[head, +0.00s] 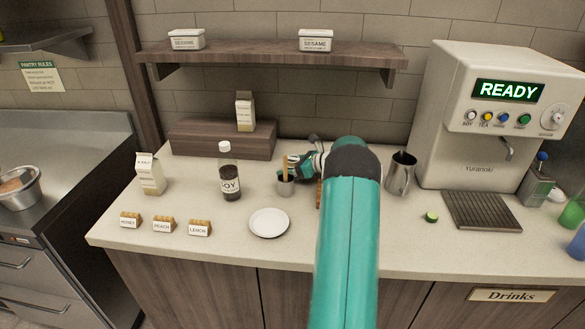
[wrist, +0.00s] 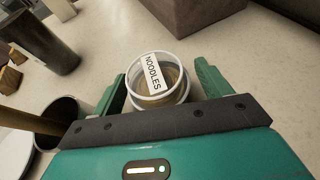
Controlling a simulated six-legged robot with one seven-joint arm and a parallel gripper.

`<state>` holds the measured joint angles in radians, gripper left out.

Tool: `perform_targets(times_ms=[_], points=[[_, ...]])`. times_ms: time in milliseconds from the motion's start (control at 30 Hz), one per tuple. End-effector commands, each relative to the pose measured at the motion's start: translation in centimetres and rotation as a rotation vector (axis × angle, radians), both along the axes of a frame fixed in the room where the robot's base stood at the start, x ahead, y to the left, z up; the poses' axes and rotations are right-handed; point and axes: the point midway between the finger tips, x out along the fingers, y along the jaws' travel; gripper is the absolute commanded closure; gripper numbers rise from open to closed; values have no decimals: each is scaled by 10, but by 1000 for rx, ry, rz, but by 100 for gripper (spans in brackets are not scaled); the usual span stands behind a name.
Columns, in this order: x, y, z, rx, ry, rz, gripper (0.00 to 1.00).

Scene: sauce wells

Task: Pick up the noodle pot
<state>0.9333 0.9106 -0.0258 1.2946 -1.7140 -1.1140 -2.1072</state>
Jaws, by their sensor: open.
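The noodle pot (wrist: 158,82) is a small round container with a white rim and a white "NOODLES" label on top. In the wrist view it sits on the pale counter between the two green fingers of my gripper (wrist: 162,80). The fingers are apart, one on each side of the pot; I cannot tell whether either touches it. In the head view my gripper (head: 297,163) is low over the counter behind a metal cup, and I cannot make out the pot there.
The metal cup (head: 285,187) with wooden sticks stands close beside my gripper. A soy bottle (head: 230,175) and a white plate (head: 269,223) are nearby. A wooden riser (head: 200,139) stands behind. A steel pitcher (head: 401,173) and drinks machine (head: 450,140) are right.

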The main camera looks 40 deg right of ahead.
Motion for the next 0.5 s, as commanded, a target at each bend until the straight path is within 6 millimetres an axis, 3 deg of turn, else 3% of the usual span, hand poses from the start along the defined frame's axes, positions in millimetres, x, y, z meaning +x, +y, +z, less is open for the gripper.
perform_targets(times_ms=[300, 500], points=[[8, 2, -3, 0, 0, -1, 25], [8, 2, -3, 0, 0, -1, 64]])
